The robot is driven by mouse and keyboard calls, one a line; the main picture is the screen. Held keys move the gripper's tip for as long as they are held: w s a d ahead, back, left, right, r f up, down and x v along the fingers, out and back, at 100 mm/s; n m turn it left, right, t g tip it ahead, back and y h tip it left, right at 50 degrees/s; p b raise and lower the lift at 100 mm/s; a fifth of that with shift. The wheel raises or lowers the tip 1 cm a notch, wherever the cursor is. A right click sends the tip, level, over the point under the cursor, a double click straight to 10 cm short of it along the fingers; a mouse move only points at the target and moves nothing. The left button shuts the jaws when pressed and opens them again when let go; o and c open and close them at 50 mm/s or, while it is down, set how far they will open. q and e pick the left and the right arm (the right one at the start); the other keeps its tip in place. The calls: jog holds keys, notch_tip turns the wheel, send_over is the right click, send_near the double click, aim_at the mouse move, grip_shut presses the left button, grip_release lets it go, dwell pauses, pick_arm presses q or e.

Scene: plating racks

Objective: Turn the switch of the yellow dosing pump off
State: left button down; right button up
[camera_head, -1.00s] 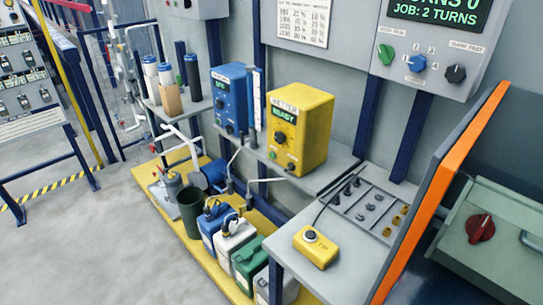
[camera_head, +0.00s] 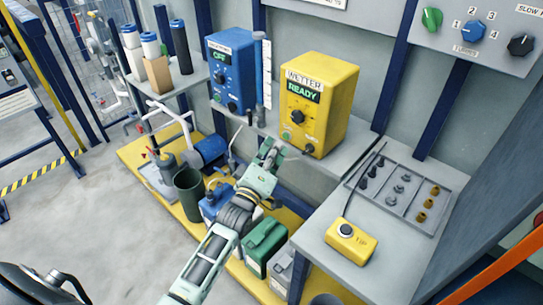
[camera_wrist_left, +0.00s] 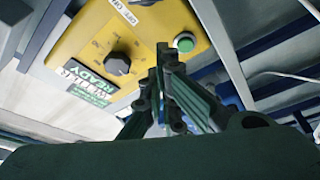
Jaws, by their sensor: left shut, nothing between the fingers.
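The yellow dosing pump (camera_head: 345,92) stands on the grey bench, labelled WETTER with a green READY display. Its front has a black knob (camera_head: 297,117) and a small dark switch (camera_head: 309,149) low on the right. In the left wrist view the pump (camera_wrist_left: 85,38) appears upside down, with its knob (camera_wrist_left: 117,64), a green button (camera_wrist_left: 184,42) and an OFF/ON plate (camera_wrist_left: 124,12); the switch is mostly cut off at the top edge. My left gripper (camera_head: 272,147) is shut and empty, in front of the pump's lower front near the green button. Contact cannot be told.
A blue pump (camera_head: 228,75) stands left of the yellow one. A clear upright tube (camera_head: 266,75) is between them. A yellow hand box (camera_head: 350,242) and a parts tray (camera_head: 400,195) lie on the right table. Several canisters stand below on the yellow platform.

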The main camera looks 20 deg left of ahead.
aim_at(308, 150)
pick_arm(q)
jog(key=w, duration=0.1)
jog(key=w+d, duration=0.1)
jog(key=w+d+f, duration=0.1)
jog(key=w, duration=0.1)
jog(key=shift+d, duration=0.25)
jog(key=shift+s+d+f, duration=0.2)
jog(key=shift+d+f, duration=0.05)
jog(key=shift+d, duration=0.15)
pick_arm(e)
jog(key=shift+w+a+r, duration=0.1)
jog(key=shift+a+r, duration=0.05)
jog(key=shift+a, duration=0.3)
jog(key=shift+w+a+r, duration=0.1)
jog(key=shift+a+r, duration=0.05)
jog(key=shift+a, duration=0.3)
jog(key=shift+d, duration=0.1)
pick_arm(q)
jog(key=shift+p, duration=0.35)
jog(key=shift+n, duration=0.4)
pick_arm(e)
jog(key=shift+d+r, duration=0.3)
jog(key=shift+d, duration=0.15)
